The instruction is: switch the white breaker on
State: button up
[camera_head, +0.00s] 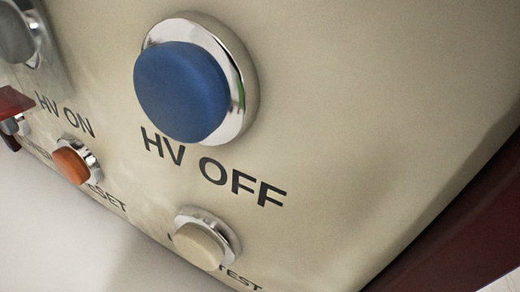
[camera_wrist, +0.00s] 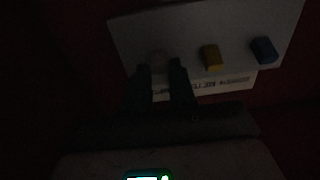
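The wrist view is very dark. My gripper (camera_wrist: 160,75) reaches up toward a pale panel (camera_wrist: 190,22), its two dark fingers apart with a gap between them. A dim, pale reddish shape (camera_wrist: 158,57) shows on the panel at the fingertips, in line with the gap. It may be the white breaker, but its colour and setting are too dark to tell. I cannot tell whether the fingers touch it. My gripper does not show in the head view.
A yellow block-shaped switch (camera_wrist: 212,57) sits right of my fingers, and a blue one (camera_wrist: 263,50) farther right. A white printed label strip (camera_wrist: 222,84) runs below them. The head view shows a beige panel (camera_head: 370,100) with a blue HV OFF button (camera_head: 180,92) and an orange button (camera_head: 70,165).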

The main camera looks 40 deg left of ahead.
grip_shut()
jog(key=g+p, duration=0.1)
jog(key=p, duration=0.2)
jog(key=r+g+p, duration=0.1)
jog(key=p, duration=0.2)
jog(key=r+g+h+p, duration=0.1)
jog(key=g+p, duration=0.1)
jog(key=p, duration=0.1)
jog(key=shift+w+r, duration=0.15)
jog(key=shift+w, duration=0.2)
jog(key=shift+o, duration=2)
grip_release()
